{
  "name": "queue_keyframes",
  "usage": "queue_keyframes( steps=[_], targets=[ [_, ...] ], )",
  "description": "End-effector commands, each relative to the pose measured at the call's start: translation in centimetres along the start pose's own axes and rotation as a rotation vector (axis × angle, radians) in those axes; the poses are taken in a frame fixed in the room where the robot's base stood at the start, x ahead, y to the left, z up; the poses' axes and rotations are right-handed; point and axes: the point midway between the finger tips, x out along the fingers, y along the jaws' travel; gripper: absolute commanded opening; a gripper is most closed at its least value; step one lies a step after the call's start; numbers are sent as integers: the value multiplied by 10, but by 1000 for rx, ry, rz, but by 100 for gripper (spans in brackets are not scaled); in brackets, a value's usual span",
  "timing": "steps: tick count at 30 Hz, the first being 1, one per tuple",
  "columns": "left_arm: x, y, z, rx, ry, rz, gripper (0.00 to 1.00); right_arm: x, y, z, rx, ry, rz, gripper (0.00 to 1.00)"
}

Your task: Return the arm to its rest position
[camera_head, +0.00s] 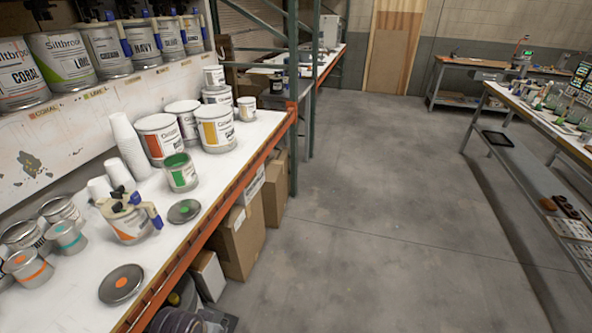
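Neither of my arms nor grippers shows in the head view. A white bench (75,295) with an orange front edge runs along the left. On it stands a small can with green paint (182,173), open at the top. Nearer is a can with an orange label (128,220), with a tan and blue fitting on its top. A dark round lid with a green spot (184,211) and one with an orange spot (121,284) lie flat on the bench. A shelf above holds labelled colorant cans, including CORAL (20,75) and LIME (62,58).
White cups (128,145) are stacked by the back panel. Larger paint cans (215,128) stand toward the bench's far end. Cardboard boxes (240,240) sit beneath the bench. A green rack post (293,100) rises at its far end. The concrete floor (390,200) is open to the right.

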Motion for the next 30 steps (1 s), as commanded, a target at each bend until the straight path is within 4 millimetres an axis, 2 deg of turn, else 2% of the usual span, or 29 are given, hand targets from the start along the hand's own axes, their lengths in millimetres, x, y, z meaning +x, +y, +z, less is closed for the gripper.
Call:
queue_keyframes(
  steps=[8,17,30],
  targets=[
    [61,2,12,3,-22,2,29,0,0,0,0,0,0,40],
    [137,5,38,8,-47,5,29,0,0,0,0,0,0,40],
    [235,8,98,16,-85,8,29,0,0,0,0,0,0,40]
  ],
)
